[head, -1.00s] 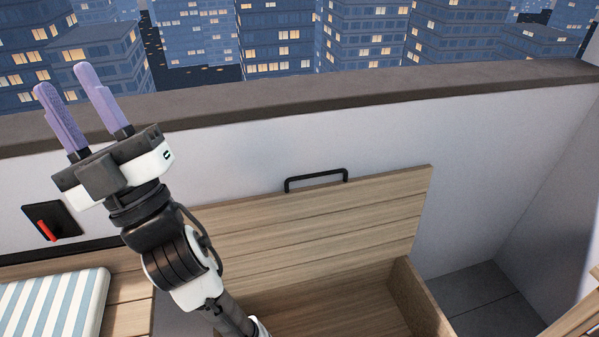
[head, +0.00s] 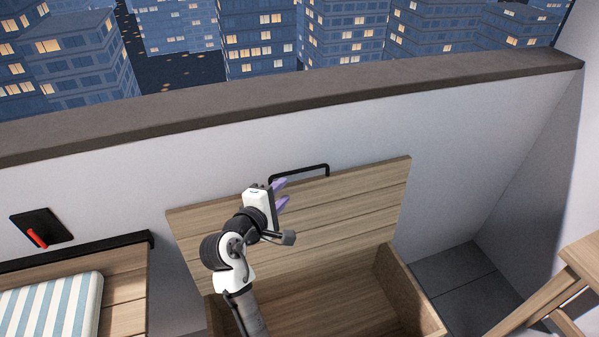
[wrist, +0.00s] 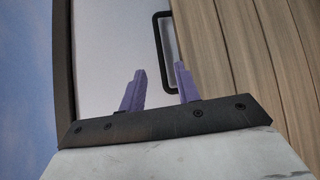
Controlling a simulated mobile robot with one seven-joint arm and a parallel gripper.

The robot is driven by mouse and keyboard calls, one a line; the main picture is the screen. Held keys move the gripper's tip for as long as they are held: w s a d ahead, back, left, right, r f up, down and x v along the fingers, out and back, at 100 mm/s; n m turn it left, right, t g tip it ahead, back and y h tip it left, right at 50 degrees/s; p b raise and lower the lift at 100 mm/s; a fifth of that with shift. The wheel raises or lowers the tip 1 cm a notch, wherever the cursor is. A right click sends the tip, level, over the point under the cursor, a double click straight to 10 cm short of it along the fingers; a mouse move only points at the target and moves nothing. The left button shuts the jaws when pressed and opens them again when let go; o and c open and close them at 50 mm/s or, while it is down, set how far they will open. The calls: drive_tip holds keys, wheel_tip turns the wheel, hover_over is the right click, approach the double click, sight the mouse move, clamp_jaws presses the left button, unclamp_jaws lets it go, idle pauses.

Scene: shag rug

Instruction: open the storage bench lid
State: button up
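The storage bench lid (head: 350,197) is a wood-plank panel, raised steeply near the white wall, with the bench box (head: 340,300) open below it. A black handle (head: 300,171) runs along the lid's top edge; it also shows in the wrist view (wrist: 160,50). My gripper (head: 283,194) is in front of the upper left part of the lid, just below the handle in the head view. In the wrist view its purple fingers (wrist: 160,72) are apart with nothing between them. The handle lies beyond the fingertips. I cannot tell whether the gripper touches the lid.
At left is a wooden seat with a striped cushion (head: 52,305), below a black wall plate with a red lever (head: 37,236). A wooden piece of furniture (head: 570,285) stands at the right. Dark floor tiles (head: 455,285) are bare between it and the bench.

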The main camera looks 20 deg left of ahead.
drive_tip(key=p+x, duration=0.1)
drive_tip(key=x, duration=0.9)
drive_tip(key=shift+w, duration=0.25)
clamp_jaws()
